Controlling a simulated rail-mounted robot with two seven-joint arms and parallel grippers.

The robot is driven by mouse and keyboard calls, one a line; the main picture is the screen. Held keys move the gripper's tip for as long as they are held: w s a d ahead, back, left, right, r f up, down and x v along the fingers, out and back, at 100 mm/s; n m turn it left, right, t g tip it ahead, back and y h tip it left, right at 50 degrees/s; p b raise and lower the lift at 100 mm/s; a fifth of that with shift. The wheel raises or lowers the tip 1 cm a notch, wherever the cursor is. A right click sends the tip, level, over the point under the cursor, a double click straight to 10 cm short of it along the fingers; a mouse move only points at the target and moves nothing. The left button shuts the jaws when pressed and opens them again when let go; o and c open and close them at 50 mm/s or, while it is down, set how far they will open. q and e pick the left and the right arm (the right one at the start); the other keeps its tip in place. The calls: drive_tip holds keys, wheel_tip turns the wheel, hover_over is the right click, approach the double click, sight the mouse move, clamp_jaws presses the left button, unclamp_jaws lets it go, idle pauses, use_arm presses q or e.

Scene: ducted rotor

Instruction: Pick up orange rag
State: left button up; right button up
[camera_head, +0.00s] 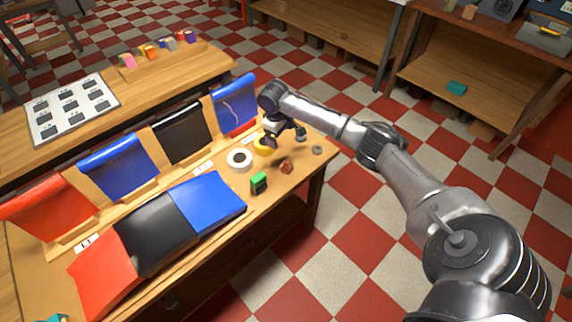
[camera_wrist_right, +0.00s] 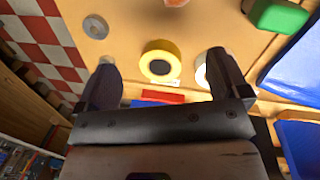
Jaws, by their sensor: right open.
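A small crumpled orange-brown piece (camera_head: 286,167), which looks like the orange rag, lies on the wooden bench top near its right end. In the right wrist view an orange piece (camera_wrist_right: 177,3) is cut off by the top edge. My right gripper (camera_head: 285,139) is above the bench, just behind the rag and apart from it. In the wrist view the right gripper (camera_wrist_right: 161,66) has its two fingers spread wide with nothing held between them. My left gripper is not in view.
Around the rag are a yellow tape roll (camera_head: 264,144), a white tape roll (camera_head: 239,159), a green block (camera_head: 259,183) and a grey ring (camera_head: 317,149). Blue, black and red sheets (camera_head: 208,200) cover the bench to the left. The bench's right edge is close.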

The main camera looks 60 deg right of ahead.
sight(286, 162)
drive_tip(key=shift+g+y, duration=0.4)
drive_tip(key=shift+y, duration=0.3)
drive_tip(key=f, duration=0.2)
drive_tip(key=s+a+f+b, duration=0.1)
drive_tip(key=f, duration=0.2)
drive_tip(key=s+f, duration=0.1)
drive_tip(key=f, duration=0.2)
drive_tip(key=shift+a+b, duration=0.15)
drive_tip(key=shift+b, duration=0.25)
drive_tip(key=shift+f, duration=0.55)
drive_tip(key=shift+s+f+b, duration=0.2)
drive_tip(key=shift+f+b, duration=0.2)
drive_tip(key=shift+f, duration=0.4)
drive_tip(key=f, duration=0.2)
drive_tip(key=f+b, duration=0.1)
drive_tip(key=shift+s+f, duration=0.35)
drive_tip(key=shift+s, duration=0.05)
drive_tip(key=shift+c, duration=0.4)
